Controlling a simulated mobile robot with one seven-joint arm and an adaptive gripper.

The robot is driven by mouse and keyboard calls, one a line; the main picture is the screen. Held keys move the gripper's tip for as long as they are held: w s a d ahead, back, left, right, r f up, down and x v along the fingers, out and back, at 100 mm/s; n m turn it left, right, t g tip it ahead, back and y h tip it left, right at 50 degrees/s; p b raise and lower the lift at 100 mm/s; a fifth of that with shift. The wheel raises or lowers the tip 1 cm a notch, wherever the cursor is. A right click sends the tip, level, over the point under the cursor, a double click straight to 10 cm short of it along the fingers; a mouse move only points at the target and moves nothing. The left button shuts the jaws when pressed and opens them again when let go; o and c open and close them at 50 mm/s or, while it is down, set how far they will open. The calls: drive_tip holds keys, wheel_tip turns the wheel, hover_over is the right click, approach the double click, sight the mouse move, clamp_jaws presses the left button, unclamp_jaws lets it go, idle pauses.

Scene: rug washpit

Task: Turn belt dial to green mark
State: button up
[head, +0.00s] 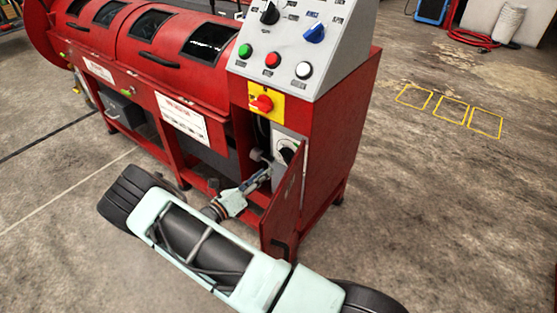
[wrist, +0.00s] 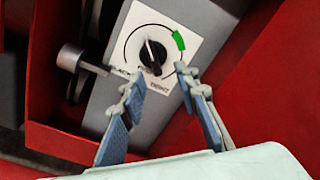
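The belt dial (wrist: 154,57) is a black knob on a white plate with a black arc, seen in the wrist view. Its pale pointer line points up and slightly left. The green mark (wrist: 178,40) lies on the arc, up and right of the knob. My gripper (wrist: 158,76) is open, its two blue-padded fingers spread to either side of the dial's lower part in the picture. I cannot tell if they touch the knob. In the head view my gripper (head: 264,172) reaches into the red cabinet, just below and left of the dial (head: 287,154).
An open red door (head: 285,208) stands just right of my gripper. In the wrist view a grey metal roller or shaft (wrist: 70,57) sits left of the plate. A control panel (head: 300,40) with knobs and buttons is above.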

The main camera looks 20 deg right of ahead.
sight(283, 159)
drive_tip(key=shift+n+t, duration=0.4)
drive_tip(key=shift+n, duration=0.2)
drive_tip(key=x, duration=0.3)
drive_tip(key=f+b+x, duration=0.1)
drive_tip(key=x, duration=0.6)
drive_tip(key=shift+w+d+f, duration=0.2)
drive_tip(key=shift+w+f, duration=0.05)
drive_tip(key=shift+w, duration=0.05)
drive_tip(key=shift+c, duration=0.6)
clamp_jaws()
